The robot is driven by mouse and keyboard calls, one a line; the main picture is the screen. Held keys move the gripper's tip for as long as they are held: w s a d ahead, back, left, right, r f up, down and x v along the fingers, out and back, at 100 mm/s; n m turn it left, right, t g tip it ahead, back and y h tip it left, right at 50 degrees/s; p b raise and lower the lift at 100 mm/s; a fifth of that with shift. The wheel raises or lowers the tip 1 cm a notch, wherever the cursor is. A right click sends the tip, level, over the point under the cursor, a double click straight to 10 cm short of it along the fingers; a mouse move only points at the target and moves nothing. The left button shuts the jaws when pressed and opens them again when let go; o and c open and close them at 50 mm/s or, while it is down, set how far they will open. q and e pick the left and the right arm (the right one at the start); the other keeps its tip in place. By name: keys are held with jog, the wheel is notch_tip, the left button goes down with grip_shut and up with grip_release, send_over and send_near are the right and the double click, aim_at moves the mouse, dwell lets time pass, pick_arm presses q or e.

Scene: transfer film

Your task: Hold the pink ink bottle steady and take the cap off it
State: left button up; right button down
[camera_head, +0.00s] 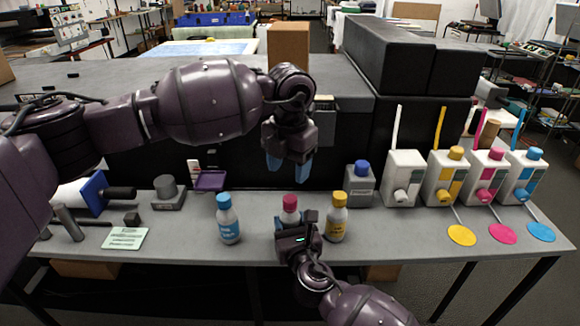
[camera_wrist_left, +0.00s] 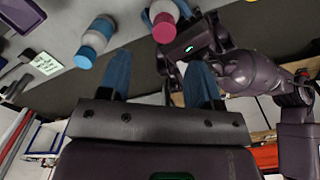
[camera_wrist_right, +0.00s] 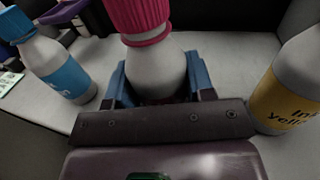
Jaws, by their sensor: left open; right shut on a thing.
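The pink ink bottle (camera_head: 290,210) stands on the grey table with its pink cap (camera_head: 289,202) on. In the right wrist view the white bottle (camera_wrist_right: 155,70) is between the blue fingers of my right gripper (camera_wrist_right: 160,82), which is shut on its body. In the head view my right gripper (camera_head: 295,225) partly hides the bottle. My left gripper (camera_head: 287,175) is open and empty, above and behind the pink cap. In the left wrist view its blue fingers (camera_wrist_left: 160,78) are apart, with the pink cap (camera_wrist_left: 164,28) beyond them.
A cyan ink bottle (camera_head: 228,218) stands to the left and a yellow ink bottle (camera_head: 337,217) close on the right. A purple tray (camera_head: 210,181) lies behind left.

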aim_at(290, 198)
pick_arm(q)
jog(key=m, duration=0.5)
jog(key=shift+s+f+m, duration=0.1)
jog(key=shift+s+m, duration=0.05)
jog(key=shift+m, duration=0.25)
jog(key=m, duration=0.5)
jog(key=shift+d, duration=0.1)
jog(key=shift+f, duration=4)
jog(key=c, duration=1)
jog(key=shift+r, duration=0.4)
jog(key=shift+c, duration=0.2)
jog(key=shift+r, duration=0.35)
